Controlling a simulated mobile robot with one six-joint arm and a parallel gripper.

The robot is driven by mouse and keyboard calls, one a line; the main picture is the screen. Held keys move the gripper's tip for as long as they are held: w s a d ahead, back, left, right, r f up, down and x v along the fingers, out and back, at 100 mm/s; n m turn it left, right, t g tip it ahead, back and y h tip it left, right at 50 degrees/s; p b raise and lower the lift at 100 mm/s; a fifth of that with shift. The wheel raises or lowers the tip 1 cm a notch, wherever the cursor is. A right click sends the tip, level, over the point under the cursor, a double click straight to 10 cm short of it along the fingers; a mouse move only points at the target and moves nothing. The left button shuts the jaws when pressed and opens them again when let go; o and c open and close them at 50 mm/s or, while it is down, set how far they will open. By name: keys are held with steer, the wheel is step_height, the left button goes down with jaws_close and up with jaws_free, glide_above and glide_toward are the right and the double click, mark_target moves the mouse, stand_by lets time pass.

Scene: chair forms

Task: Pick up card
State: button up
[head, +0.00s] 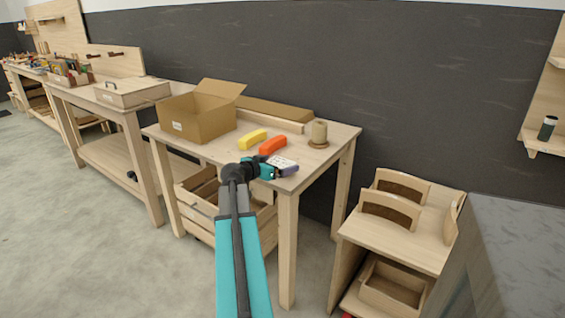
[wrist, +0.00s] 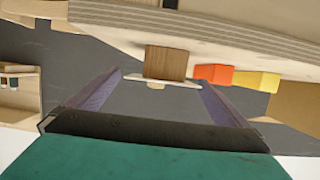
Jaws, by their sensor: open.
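A small pale flat piece with dark marks (head: 284,163) shows at the near right of the wooden table (head: 222,151), right at the end of my gripper (head: 285,170). It may be the card, but I cannot tell it surely from my gripper parts. In the wrist view my gripper (wrist: 160,98) is open, its two purple fingers apart with nothing seen held between them. No card is clear in that view. The table's plywood edge (wrist: 200,27) crosses the top, and the picture looks upside down.
A beige spool (head: 319,132) stands at the table's far right; it also shows beyond my fingers (wrist: 166,62). Orange (head: 273,145) and yellow (head: 253,138) blocks and an open cardboard box (head: 198,117) lie leftward. A crate (head: 200,190) sits below. A low wooden unit (head: 400,235) stands right.

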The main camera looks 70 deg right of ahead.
mark_target(281, 162)
steer(key=shift+x, duration=1.3)
steer(key=c, duration=1)
steer(key=shift+r, duration=0.1)
steer(key=shift+r, duration=1.55)
steer(key=s+a+r+b, duration=0.1)
steer(key=s+a+b, duration=0.2)
steer(key=a, duration=1)
